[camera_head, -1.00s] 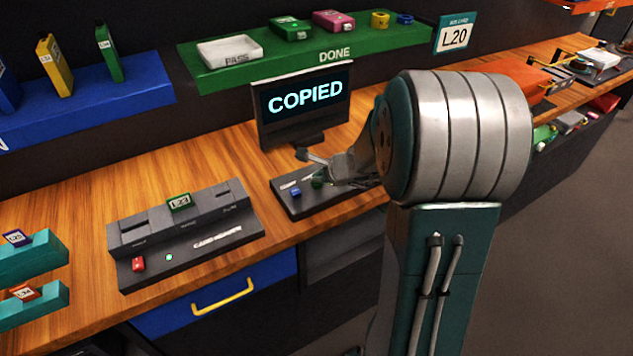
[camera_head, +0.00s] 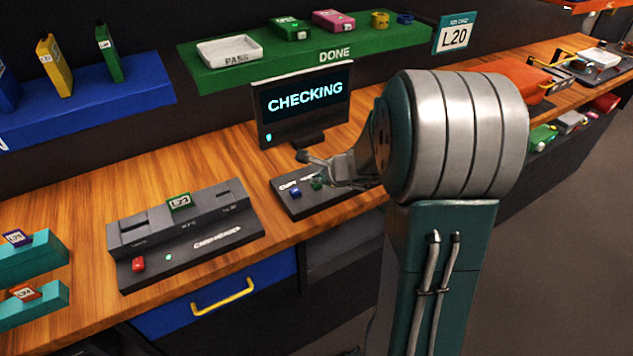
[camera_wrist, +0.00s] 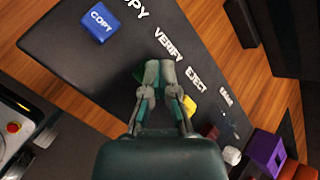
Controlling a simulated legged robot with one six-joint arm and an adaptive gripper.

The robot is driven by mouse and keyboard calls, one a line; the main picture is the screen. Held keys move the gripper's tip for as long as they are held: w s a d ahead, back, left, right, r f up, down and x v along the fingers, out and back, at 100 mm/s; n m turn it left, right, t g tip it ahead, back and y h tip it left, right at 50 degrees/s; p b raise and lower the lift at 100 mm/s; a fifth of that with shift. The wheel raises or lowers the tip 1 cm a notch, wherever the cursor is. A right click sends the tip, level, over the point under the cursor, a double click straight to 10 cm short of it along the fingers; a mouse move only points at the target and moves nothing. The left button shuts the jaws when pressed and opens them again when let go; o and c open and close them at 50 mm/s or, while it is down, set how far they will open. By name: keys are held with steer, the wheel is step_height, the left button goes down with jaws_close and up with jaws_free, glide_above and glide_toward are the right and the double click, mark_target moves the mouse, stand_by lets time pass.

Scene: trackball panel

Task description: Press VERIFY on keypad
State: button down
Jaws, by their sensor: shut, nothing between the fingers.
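The dark keypad (camera_head: 300,206) lies on the bench below the monitor, and its panel also fills much of the wrist view (camera_wrist: 75,55). The green key (camera_head: 317,184) lies beside the blue COPY key (camera_head: 294,193). In the wrist view the COPY key (camera_wrist: 98,22) is clear, and the VERIFY label (camera_wrist: 168,46) is just beyond my fingertips. My gripper (camera_wrist: 153,74) is shut and empty, with its tips over the green key's place, largely hiding it. Contact cannot be told for certain. The monitor (camera_head: 303,103) reads CHECKING.
A yellow key (camera_wrist: 189,105) is close to the right of my fingers. The card reader (camera_head: 190,235) with a green L23 card stands to the left on the bench. The green DONE shelf (camera_head: 330,58) is behind the monitor. Bare wood lies between reader and keypad.

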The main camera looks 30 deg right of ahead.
steer(key=shift+r, duration=0.85)
steer(key=shift+r, duration=2.55)
steer(key=shift+a+r, duration=0.1)
steer(key=shift+a, duration=0.05)
steer(key=s+a+r+n+g, duration=0.2)
steer(key=s+a+r+n, duration=0.1)
steer(key=s+a+n, duration=0.45)
steer(key=s+a+r+n+g, duration=0.1)
steer(key=s+a+r+n, duration=0.3)
steer(key=s+a+n, duration=0.4)
steer(key=s+d+n+h, duration=0.1)
steer(key=s+n+h, duration=0.1)
steer(key=s+n, duration=0.6)
steer(key=shift+s+n, duration=0.35)
steer(key=shift+s, duration=0.45)
